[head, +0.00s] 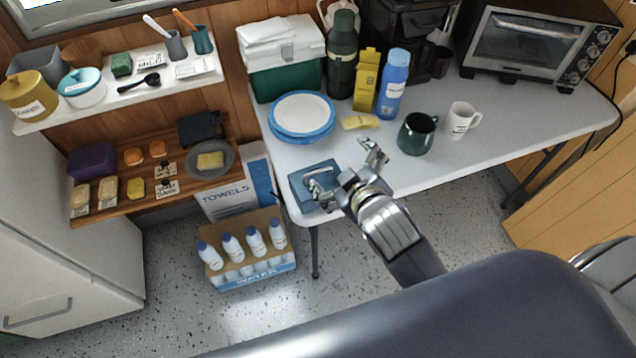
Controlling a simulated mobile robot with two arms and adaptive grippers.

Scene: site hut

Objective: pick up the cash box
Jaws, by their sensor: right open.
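The cash box (301,191) is a small blue box with a pale handle on its lid. It sits at the front left corner of the grey-white table (470,125). My right gripper (345,165) is open above the table. One finger is over the box's lid by the handle, and the other is to the right of the box. The gripper hides the right part of the box, and I cannot tell whether it touches it. My left gripper is not in view.
Behind the box are blue-rimmed plates (302,113), a yellow sponge (361,121), a yellow carton (366,82) and a blue bottle (392,84). A dark green mug (417,134) and a white mug (461,120) stand to the right. A water bottle crate (252,277) is on the floor below.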

